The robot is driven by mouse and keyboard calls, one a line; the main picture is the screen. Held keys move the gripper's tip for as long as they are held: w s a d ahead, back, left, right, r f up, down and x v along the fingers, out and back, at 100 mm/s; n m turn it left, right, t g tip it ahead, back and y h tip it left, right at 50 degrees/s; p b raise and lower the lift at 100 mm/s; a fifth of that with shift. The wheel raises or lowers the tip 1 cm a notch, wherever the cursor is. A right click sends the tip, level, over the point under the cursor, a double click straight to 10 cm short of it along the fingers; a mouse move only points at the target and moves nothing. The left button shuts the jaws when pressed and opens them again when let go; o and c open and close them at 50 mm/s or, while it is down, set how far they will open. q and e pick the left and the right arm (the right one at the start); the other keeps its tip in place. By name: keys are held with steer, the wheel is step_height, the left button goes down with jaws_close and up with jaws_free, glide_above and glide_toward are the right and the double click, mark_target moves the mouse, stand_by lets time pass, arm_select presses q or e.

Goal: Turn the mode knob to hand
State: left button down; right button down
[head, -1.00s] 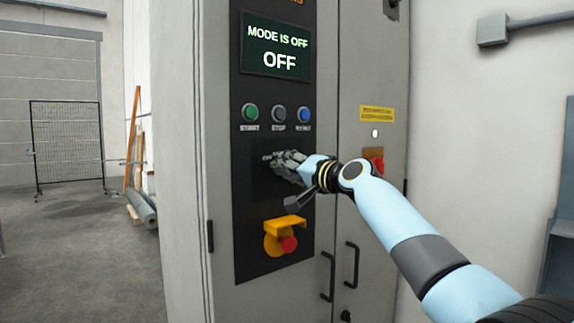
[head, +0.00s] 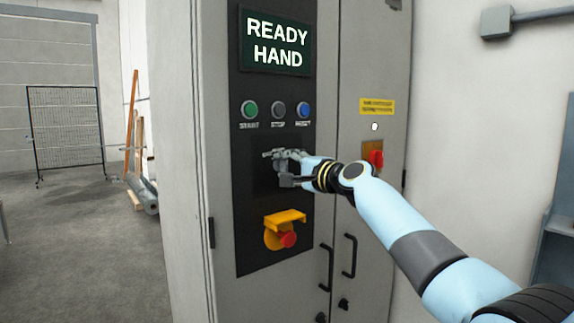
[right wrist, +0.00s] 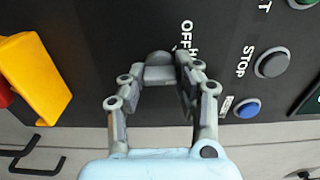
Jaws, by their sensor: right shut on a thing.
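The mode knob (right wrist: 160,58) is a grey knob on the black control panel (head: 257,222), with "OFF" lettering beside it in the right wrist view. My right gripper (head: 277,158) is at the panel, its fingers around the knob; it also shows in the right wrist view (right wrist: 163,75). It is shut on the knob and hides most of it in the head view. The display (head: 276,43) above reads "READY HAND". My left gripper is not in view.
Green (head: 250,109), grey (head: 278,109) and blue (head: 303,110) buttons sit above the knob. A red emergency button (head: 288,239) under a yellow guard (head: 285,218) sits below. A red switch (head: 376,158) is to the right. Door handles (head: 350,256) stick out lower down.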

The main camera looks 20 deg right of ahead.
steer(key=shift+f, duration=0.1)
steer(key=c, duration=1)
jaws_free()
steer(key=shift+d, duration=0.1)
steer(key=shift+o, duration=0.2)
steer(key=v, duration=1.2)
